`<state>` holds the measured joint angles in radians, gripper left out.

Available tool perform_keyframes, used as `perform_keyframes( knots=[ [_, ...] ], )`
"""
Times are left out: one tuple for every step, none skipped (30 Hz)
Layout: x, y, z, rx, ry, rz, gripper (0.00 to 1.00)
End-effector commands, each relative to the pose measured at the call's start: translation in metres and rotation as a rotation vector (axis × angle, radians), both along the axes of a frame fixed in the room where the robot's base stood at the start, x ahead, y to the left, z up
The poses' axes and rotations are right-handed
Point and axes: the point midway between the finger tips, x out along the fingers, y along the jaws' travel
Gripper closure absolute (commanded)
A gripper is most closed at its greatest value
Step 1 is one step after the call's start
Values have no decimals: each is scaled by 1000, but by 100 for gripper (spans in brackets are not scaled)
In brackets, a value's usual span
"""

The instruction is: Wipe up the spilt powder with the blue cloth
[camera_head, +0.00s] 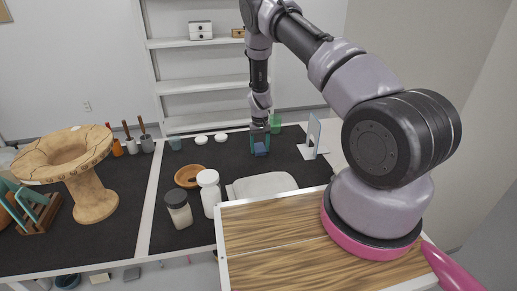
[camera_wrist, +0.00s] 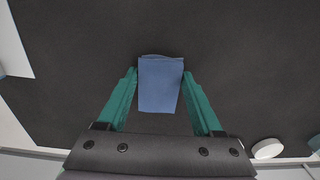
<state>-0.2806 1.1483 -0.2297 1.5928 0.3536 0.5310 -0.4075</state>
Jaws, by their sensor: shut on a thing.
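The blue cloth (camera_head: 261,151) is a small folded piece over the far part of the black mat, right of centre in the head view. My gripper (camera_head: 260,142) is above it, pointing down, and is shut on the cloth. In the wrist view the cloth (camera_wrist: 160,88) sits between the teal fingers of my gripper (camera_wrist: 160,72), its lower part hanging out past the tips. I cannot tell whether it touches the mat. I cannot make out any spilt powder in either view; the mat around the cloth looks plain dark.
A green cup (camera_head: 275,122) and a white stand (camera_head: 312,140) are close to my gripper.

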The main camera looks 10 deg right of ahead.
Motion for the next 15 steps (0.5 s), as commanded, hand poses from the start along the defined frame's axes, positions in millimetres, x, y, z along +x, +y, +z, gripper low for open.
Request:
perform_keyframes(
  knots=[
    [0,-2,-1,-1,1,0,85],
    [0,-3,-1,-1,1,0,85],
    [1,-3,-1,-1,1,1,85],
    [1,-4,-1,-1,1,1,85],
    [2,-3,2,0,-1,2,85],
    [2,-4,4,0,0,1,85],
    [3,-4,15,1,-3,1,85],
    [4,-4,22,1,-4,0,85],
    [4,-5,26,0,-2,0,85],
    [4,-6,28,0,-1,0,85],
    [4,-6,30,0,-1,0,85],
    [4,-7,34,0,-1,-2,85],
    [5,-7,37,0,-1,-2,85],
    [5,-7,40,0,-1,-2,85],
    [5,-7,43,0,-1,-2,85]
  ],
)
